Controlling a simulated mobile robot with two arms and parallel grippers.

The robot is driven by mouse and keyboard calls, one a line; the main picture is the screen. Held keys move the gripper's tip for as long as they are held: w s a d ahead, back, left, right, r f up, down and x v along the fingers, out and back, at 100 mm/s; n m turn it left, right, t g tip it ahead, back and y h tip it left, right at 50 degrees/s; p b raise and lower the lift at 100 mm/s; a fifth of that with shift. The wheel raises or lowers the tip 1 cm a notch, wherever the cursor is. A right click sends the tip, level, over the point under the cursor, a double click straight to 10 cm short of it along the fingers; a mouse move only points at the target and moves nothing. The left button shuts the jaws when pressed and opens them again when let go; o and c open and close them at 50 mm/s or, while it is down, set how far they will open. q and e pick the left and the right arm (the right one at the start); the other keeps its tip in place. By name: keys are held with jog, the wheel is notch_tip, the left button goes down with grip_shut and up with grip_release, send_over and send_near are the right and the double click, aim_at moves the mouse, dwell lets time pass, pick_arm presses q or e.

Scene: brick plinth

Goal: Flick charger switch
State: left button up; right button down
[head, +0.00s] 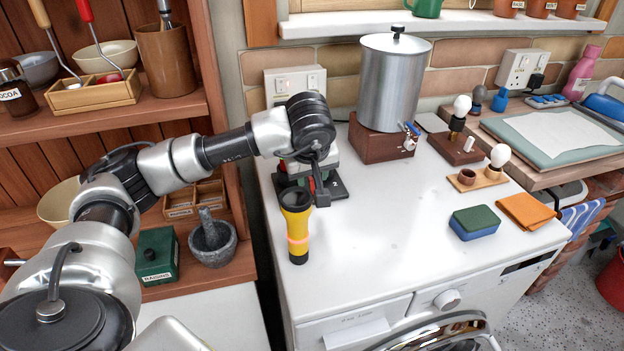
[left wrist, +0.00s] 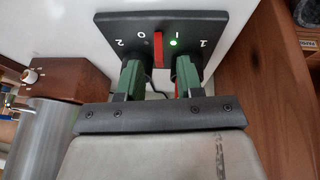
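The charger (head: 337,187) is a dark block at the back left of the white washing machine top. It is partly hidden behind my left gripper (head: 319,188). In the left wrist view its dark face (left wrist: 112,30) carries the marks 2, 0, I and 1. A red switch lever (left wrist: 158,48) stands in its middle, beside a lit green lamp (left wrist: 174,43) under the I. My left gripper (left wrist: 159,75) is open, its fingers apart on either side of the lever's line. Green parts show by both fingers. I cannot tell if anything touches the lever. My right gripper is out of view.
A yellow torch (head: 296,225) stands upright just in front of the charger. A metal urn (head: 393,85) on a wooden base stands to the right. A blue-green sponge (head: 475,223) lies further right. The middle of the white top is clear.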

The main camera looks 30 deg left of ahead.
aim_at(311, 179)
pick_arm(q)
jog(key=shift+x, duration=1.25)
jog(key=shift+w+f, duration=0.2)
jog(key=shift+f, duration=0.2)
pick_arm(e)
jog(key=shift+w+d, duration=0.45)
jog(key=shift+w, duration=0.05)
